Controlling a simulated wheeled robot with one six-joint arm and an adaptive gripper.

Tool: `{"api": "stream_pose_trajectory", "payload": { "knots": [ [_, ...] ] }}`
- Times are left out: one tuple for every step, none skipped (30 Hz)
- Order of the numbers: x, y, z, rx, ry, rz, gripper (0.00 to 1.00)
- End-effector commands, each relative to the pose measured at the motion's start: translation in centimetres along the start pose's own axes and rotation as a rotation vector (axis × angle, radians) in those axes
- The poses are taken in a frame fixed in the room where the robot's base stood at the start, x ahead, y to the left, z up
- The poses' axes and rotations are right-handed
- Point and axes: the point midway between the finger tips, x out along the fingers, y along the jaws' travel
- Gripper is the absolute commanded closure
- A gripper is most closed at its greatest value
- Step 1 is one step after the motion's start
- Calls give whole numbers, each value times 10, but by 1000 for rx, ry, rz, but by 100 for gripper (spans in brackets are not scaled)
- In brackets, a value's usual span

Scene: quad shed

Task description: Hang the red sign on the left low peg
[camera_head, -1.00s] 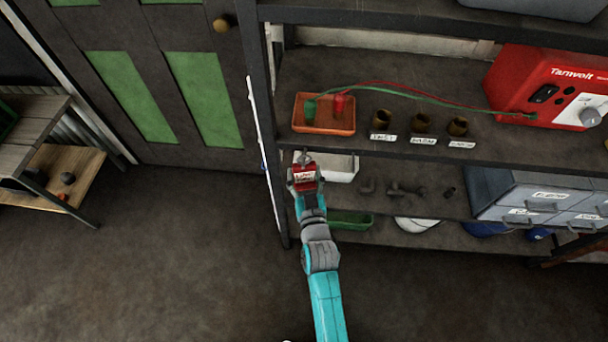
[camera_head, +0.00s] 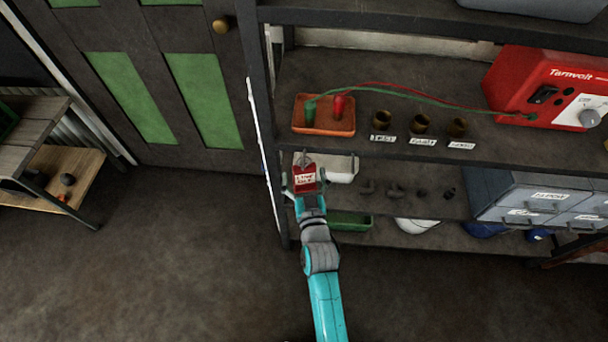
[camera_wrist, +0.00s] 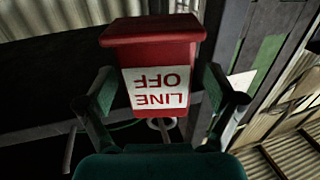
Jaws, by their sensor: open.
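In the wrist view the sign (camera_wrist: 150,52) is close up, with "LINE OFF" upside down. A metal loop or ring (camera_wrist: 160,128) shows at its lower edge there. My gripper (camera_head: 304,187) is open around the sign, with one finger on each side. The wrist view shows gaps beside the sign between the fingers of my gripper (camera_wrist: 163,92). The sign appears to hang by its loop, but its contact with the peg is hard to see.
An orange tray (camera_head: 324,129) sits on the shelf above. A white bin (camera_head: 340,168) and a green tray (camera_head: 350,221) are close behind my gripper. A red Tarnvolt box (camera_head: 545,95) and grey drawers (camera_head: 545,196) stand right.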

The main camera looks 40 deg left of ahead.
Motion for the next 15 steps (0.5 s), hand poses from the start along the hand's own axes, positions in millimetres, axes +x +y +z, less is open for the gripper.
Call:
{"api": "stream_pose_trajectory", "payload": {
  "knots": [
    [-1,0,0,0,0,0,8],
    [-2,0,0,0,-1,0,8],
    [-4,0,1,0,-1,0,8],
    [-6,0,1,0,-1,0,8],
    [-9,0,1,0,-1,0,8],
    [-13,0,1,0,-2,0,8],
    [-17,0,1,0,-2,0,8],
    [-22,0,1,0,-2,0,8],
    [-29,0,1,0,-2,0,8],
    [-34,0,1,0,-2,0,8],
    [-40,0,2,1,-2,0,8],
    [-48,0,2,1,-2,0,8],
    [-54,0,2,1,-2,0,8],
    [-60,0,1,0,-2,0,8],
    [-67,0,1,0,-2,0,8]
  ]
}}
